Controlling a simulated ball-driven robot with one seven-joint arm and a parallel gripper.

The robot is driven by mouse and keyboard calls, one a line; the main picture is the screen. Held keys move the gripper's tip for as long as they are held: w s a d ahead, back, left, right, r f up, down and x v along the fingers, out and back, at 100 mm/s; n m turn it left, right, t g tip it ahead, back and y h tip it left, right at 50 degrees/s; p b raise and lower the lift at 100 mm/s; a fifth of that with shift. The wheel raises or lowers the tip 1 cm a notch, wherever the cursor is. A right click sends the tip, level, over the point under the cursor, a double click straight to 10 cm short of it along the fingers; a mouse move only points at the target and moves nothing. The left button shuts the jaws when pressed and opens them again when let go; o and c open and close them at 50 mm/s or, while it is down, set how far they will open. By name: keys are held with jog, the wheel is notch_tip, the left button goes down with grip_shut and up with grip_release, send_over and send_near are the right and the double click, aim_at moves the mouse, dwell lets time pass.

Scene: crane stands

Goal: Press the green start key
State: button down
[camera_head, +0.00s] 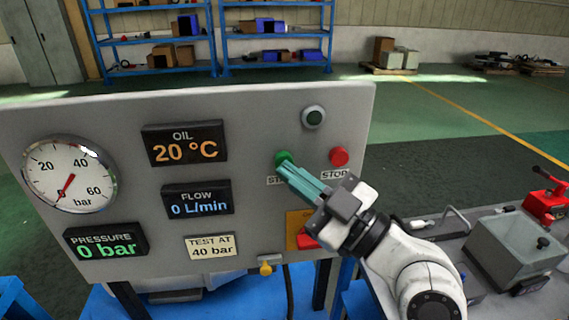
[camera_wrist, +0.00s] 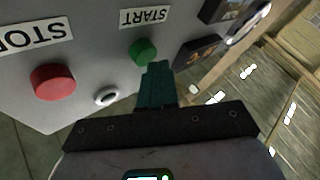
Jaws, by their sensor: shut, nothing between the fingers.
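The green start key (camera_head: 283,158) is a round button on the grey panel, above a label partly hidden by my fingers. My gripper (camera_head: 286,170) is shut and empty, its teal fingertips at the lower edge of the key. In the wrist view the green key (camera_wrist: 143,51) sits just beyond the fingertips (camera_wrist: 156,68), beside the START label (camera_wrist: 145,17). I cannot tell whether the fingertips touch it. The pressure display (camera_head: 106,243) reads 0 bar and the flow display (camera_head: 197,200) reads 0 L/min.
The red stop button (camera_head: 339,156) is close to the right of the start key; a round dark lamp or button (camera_head: 313,117) is above. A yellow plate (camera_head: 299,228) with a red part lies below my gripper. A bench with a grey box (camera_head: 515,250) stands at right.

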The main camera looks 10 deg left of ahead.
jog(key=shift+w+a+b, duration=0.15)
jog(key=shift+w+b, duration=0.25)
jog(key=shift+w, duration=0.05)
dwell(0.6)
jog(key=shift+s, duration=0.1)
jog(key=shift+s+d, duration=0.25)
jog(key=shift+s, duration=0.55)
jog(key=shift+s+d+b, duration=0.2)
jog(key=shift+s+d, duration=0.05)
jog(key=shift+s, duration=0.55)
jog(key=shift+s+d+b, duration=0.2)
jog(key=shift+s, duration=0.6)
jog(key=shift+s+d+b, duration=0.2)
jog(key=shift+s+d, duration=0.05)
jog(key=shift+s, duration=0.55)
